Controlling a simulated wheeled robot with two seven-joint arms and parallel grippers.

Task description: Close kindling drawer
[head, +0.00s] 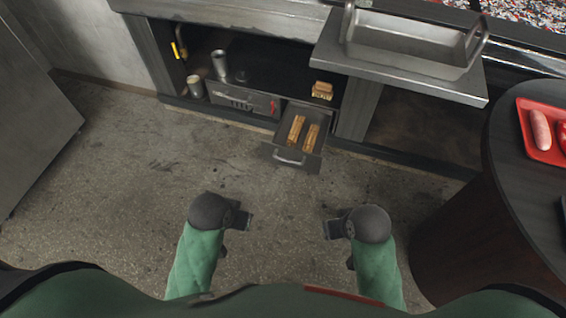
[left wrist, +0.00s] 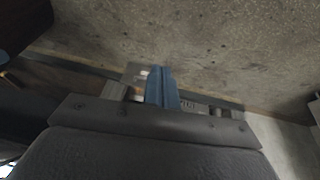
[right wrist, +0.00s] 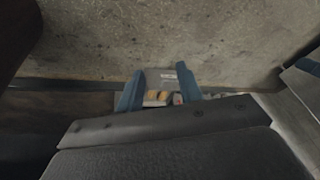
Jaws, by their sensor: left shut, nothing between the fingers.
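The kindling drawer (head: 281,155) is pulled out from the low cabinet, with two pieces of wood (head: 303,133) lying in it and a bar handle (head: 289,160) on its front. The drawer also shows in the right wrist view (right wrist: 160,76), between the fingers, and partly in the left wrist view (left wrist: 133,74). My left gripper (head: 247,221) is shut and empty, on the near side of the drawer and to its left. My right gripper (head: 331,229) is open and empty, on the near side and to its right. Neither touches the drawer.
The cabinet shelf holds metal cups (head: 219,65) and a small bundle (head: 322,90). A counter with a metal tray (head: 410,44) overhangs at the right. A round dark table (head: 505,150) with a red tray (head: 533,153) stands at the right. The floor before the drawer is clear.

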